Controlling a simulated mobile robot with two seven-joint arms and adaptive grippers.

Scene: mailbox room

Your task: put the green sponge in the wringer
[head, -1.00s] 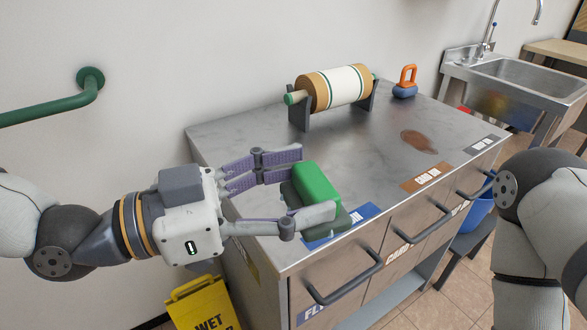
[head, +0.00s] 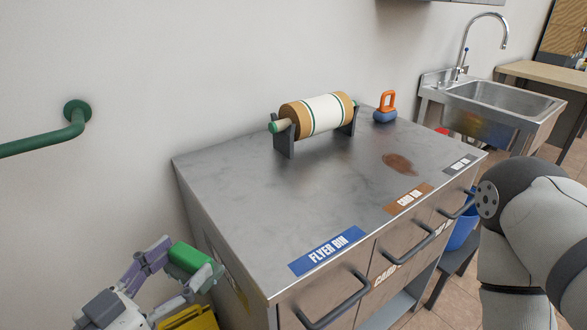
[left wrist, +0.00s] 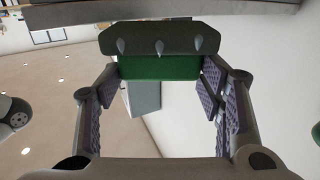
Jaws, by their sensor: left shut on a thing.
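The green sponge (head: 190,258), a block with a dark grey side, is held between the fingers of my left gripper (head: 172,270), at the lower left of the head view, left of the metal cabinet. In the left wrist view the sponge (left wrist: 160,67) shows as a green band under a dark grey part with several pale pointed studs, between the two purple-padded fingers of the gripper (left wrist: 158,88). I cannot make out a wringer for sure. My right arm shows at the right edge, but its gripper is out of view.
The metal cabinet (head: 235,205) has handles and bin labels. On it are a roller on a stand (head: 318,114), an orange-handled weight (head: 385,107) and a brown stain (head: 398,163). A yellow object (head: 192,319) is partly visible low beside the gripper. A sink (head: 505,104) stands behind right.

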